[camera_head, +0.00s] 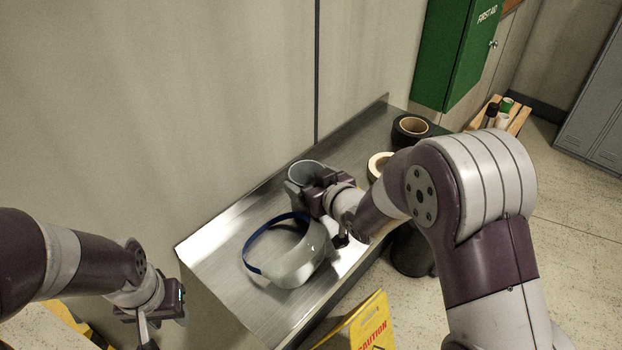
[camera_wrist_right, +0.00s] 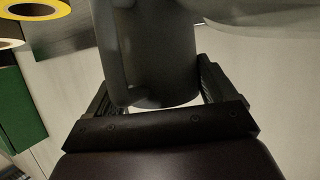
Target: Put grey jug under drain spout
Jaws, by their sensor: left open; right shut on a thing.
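The grey jug (camera_head: 306,172) is at the back of the steel bench in the head view, its round open top facing up. My right gripper (camera_head: 318,192) is at the jug's near side. In the right wrist view the grey jug (camera_wrist_right: 155,60) fills the space between the two fingers of my right gripper (camera_wrist_right: 158,92), which is shut on it. I cannot tell whether the jug touches the bench. My left gripper (camera_head: 150,330) is open and empty at the lower left, off the bench. No drain spout shows clearly.
A face shield (camera_head: 300,262) with a blue band lies on the steel bench (camera_head: 225,252) just in front of the jug. Tape rolls (camera_head: 411,127) lie at the bench's far end. A yellow caution sign (camera_head: 372,325) and a dark bin (camera_head: 410,255) stand by its front edge.

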